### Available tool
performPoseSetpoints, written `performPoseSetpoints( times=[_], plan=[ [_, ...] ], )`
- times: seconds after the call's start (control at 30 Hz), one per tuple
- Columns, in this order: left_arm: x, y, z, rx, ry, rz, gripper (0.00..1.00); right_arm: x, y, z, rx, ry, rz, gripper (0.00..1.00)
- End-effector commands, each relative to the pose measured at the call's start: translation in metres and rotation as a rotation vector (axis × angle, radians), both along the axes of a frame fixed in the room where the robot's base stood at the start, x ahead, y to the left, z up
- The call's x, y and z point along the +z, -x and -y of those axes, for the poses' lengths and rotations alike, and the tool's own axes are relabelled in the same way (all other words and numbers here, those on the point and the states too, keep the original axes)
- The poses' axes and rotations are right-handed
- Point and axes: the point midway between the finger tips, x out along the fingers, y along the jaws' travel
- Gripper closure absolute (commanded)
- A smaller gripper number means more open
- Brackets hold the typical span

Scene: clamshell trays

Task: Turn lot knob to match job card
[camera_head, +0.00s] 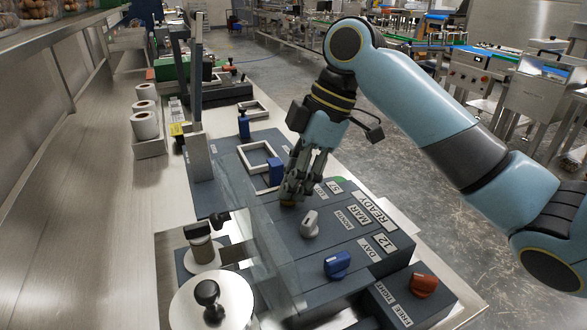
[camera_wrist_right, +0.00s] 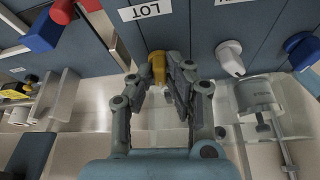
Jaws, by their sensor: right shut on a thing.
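The yellow lot knob (camera_wrist_right: 158,67) shows in the right wrist view, on the grey panel by the LOT label (camera_wrist_right: 146,11). My right gripper (camera_wrist_right: 169,72) is shut on it, one finger on each side. In the head view my right gripper (camera_head: 291,197) comes down onto the panel (camera_head: 295,258) and hides most of the knob. The lot window (camera_head: 335,186) behind the gripper is too small to read surely. I cannot make out a job card. My left gripper is not in view.
A white month knob (camera_head: 309,224) with a MAR window and a blue day knob (camera_head: 337,265) with a 12 window stand nearer. A red knob (camera_head: 424,282) sits at the front right. A clear guard (camera_head: 262,235) stands left of the knobs.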

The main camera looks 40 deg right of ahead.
Motion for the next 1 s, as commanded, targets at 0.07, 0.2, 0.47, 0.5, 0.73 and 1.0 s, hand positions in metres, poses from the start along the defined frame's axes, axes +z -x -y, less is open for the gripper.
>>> performPoseSetpoints(
  times=[0.07,0.2,0.47,0.5,0.73,1.0],
  plan=[
    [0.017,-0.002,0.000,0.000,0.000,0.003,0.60,0.006,0.002,-0.001,-0.058,-0.001,-0.003,1.00],
    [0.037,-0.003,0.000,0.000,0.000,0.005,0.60,0.007,0.002,-0.002,-0.173,-0.002,-0.002,1.00],
    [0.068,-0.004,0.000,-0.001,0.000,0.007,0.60,0.005,0.004,-0.002,-0.365,-0.001,-0.002,1.00],
    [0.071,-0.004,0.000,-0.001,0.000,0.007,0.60,0.005,0.004,-0.003,-0.390,-0.001,-0.002,1.00],
    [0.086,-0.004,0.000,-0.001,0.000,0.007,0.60,0.003,0.004,-0.003,-0.492,0.000,0.000,1.00],
    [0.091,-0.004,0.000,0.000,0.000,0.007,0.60,0.001,0.003,-0.003,-0.537,0.000,0.002,1.00]
  ],
)
